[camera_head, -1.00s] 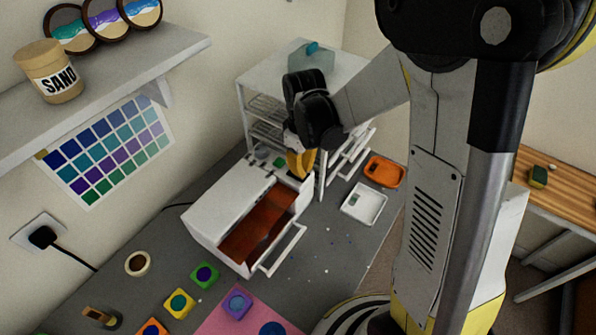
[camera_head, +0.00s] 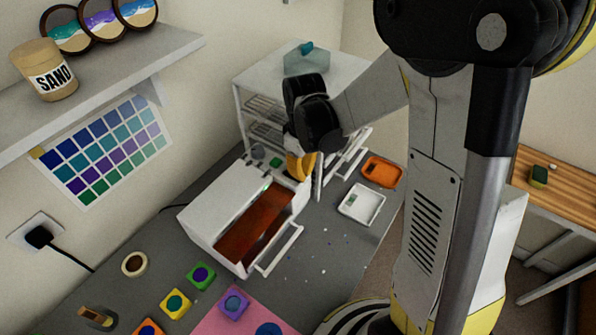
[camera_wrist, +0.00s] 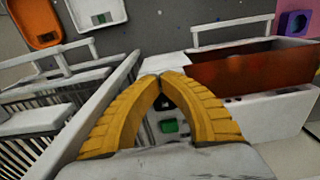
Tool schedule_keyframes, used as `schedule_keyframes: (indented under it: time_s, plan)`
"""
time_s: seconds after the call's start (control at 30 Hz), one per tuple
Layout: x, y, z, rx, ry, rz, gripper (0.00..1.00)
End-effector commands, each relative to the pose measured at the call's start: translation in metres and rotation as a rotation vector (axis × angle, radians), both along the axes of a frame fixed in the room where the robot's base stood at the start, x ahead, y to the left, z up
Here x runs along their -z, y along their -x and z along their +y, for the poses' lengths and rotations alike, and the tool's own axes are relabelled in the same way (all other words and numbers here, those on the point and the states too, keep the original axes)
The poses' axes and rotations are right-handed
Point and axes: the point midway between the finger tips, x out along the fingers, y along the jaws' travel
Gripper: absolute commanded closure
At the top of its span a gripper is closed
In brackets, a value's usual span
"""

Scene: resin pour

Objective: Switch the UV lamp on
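The UV lamp appears to be the white box (camera_head: 220,205) on the grey table, with its front drawer pulled open and a red-brown inside (camera_head: 250,225). A green button (camera_wrist: 168,126) and a dark part show through the gap behind the tips. Whether the tips touch a switch cannot be told.
A white rack (camera_head: 245,95) with shelves stands behind my gripper. An orange tray (camera_head: 382,171) and a white tray (camera_head: 361,204) lie right of the box. Several coloured moulds and a pink mat (camera_head: 235,325) lie in front. A shelf (camera_head: 150,65) hangs at left.

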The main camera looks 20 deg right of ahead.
Motion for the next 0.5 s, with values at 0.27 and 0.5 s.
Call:
schedule_keyframes:
  time_s: [0.27,0.5]
  plan:
    - [-0.009,0.000,0.000,0.000,0.000,0.000,1.00]
    - [-0.033,0.000,0.000,0.000,0.000,0.000,1.00]
